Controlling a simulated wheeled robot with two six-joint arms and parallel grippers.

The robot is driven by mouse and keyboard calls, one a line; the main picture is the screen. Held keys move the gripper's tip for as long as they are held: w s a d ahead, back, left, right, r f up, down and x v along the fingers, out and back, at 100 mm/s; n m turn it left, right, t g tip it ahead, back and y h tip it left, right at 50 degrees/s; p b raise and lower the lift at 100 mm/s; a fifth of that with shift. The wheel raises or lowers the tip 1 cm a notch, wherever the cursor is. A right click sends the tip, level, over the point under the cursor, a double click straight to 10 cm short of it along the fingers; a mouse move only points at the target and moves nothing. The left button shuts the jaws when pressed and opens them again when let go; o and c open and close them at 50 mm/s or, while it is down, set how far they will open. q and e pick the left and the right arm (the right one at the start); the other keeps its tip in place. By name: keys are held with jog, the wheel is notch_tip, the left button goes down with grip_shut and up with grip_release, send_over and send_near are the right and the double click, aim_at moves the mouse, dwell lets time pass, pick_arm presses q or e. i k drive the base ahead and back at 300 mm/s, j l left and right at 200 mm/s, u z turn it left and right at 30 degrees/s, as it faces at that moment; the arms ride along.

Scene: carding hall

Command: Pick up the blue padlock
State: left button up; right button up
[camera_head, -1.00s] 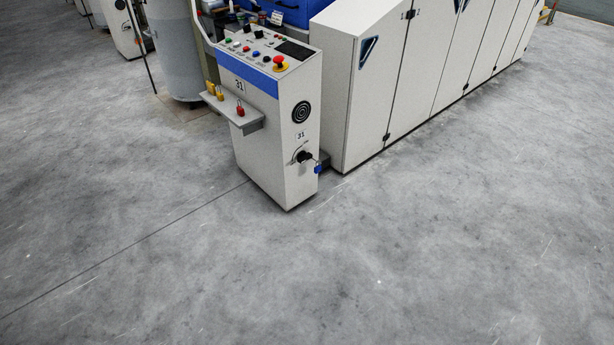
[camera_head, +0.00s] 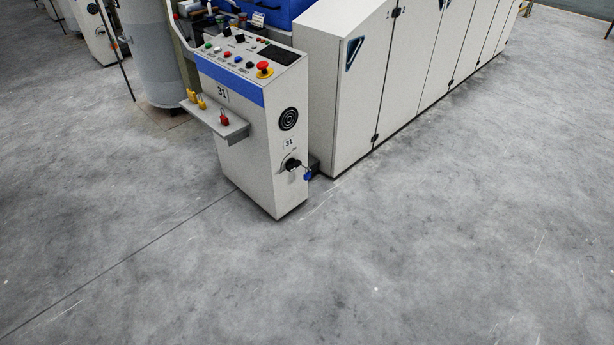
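The blue padlock (camera_head: 308,175) is small and hangs at the black rotary switch (camera_head: 292,164) low on the right-hand side of the control console (camera_head: 262,150) marked 31. Its shackle is too small to make out clearly. Neither of my grippers shows in the head view.
A small shelf (camera_head: 239,133) on the console's front holds a red padlock (camera_head: 224,118) and yellow padlocks (camera_head: 197,100). A red emergency button (camera_head: 264,67) is on the sloped top. White machine cabinets (camera_head: 345,120) stand behind to the right. The grey floor (camera_head: 330,265) in front is clear.

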aim_at(306, 177)
jog(key=i+l+u, duration=0.15)
jog(key=i+l, duration=0.3)
jog(key=i+l+u, duration=0.15)
jog(key=i+l, duration=0.25)
jog(key=l, duration=0.15)
